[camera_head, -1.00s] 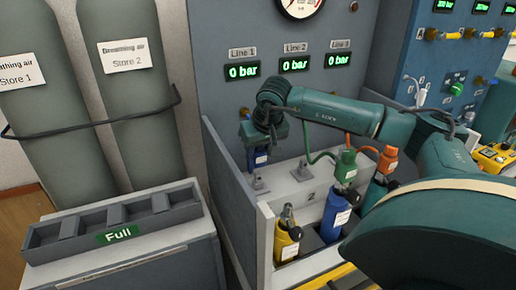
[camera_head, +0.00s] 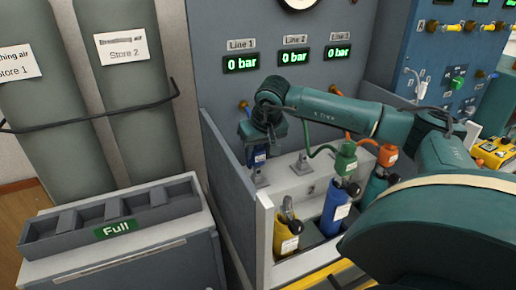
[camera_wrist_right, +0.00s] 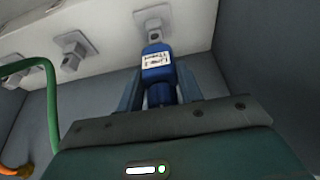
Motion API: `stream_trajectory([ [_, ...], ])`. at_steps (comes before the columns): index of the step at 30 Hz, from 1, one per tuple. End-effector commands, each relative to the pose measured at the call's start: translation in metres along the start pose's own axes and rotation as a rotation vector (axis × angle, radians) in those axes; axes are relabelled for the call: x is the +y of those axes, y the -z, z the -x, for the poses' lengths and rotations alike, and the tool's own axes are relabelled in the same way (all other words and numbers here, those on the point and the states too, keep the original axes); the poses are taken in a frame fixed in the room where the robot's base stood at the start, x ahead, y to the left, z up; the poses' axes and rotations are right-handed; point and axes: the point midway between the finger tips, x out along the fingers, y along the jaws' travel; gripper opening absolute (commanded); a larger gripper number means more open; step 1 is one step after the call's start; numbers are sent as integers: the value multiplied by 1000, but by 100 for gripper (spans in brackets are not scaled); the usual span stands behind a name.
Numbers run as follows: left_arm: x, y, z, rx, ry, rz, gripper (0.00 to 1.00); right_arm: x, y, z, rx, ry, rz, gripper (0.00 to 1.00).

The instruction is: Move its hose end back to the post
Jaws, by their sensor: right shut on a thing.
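My right gripper (camera_head: 257,147) is shut on a blue hose end (camera_head: 257,158) with a white label. The right wrist view shows the blue hose end (camera_wrist_right: 157,70) upright between the two fingers (camera_wrist_right: 160,90). The hose behind the hose end is hidden by the gripper. My left gripper is not in view.
A yellow cylinder (camera_head: 287,235) with a bare valve, a blue cylinder (camera_head: 336,208) with a green connector (camera_head: 346,158) and a teal cylinder with an orange connector (camera_head: 387,155) stand in front of the ledge. A grey side panel (camera_head: 235,180) is left of the gripper.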

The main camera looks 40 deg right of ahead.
Motion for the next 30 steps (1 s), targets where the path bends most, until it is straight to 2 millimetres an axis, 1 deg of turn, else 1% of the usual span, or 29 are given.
stream_trajectory([
  [8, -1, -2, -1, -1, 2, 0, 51, 0, 0, -1, 3, 1, 0, 5],
  [30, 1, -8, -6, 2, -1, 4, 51, 0, -4, -12, 3, 1, -1, 5],
])
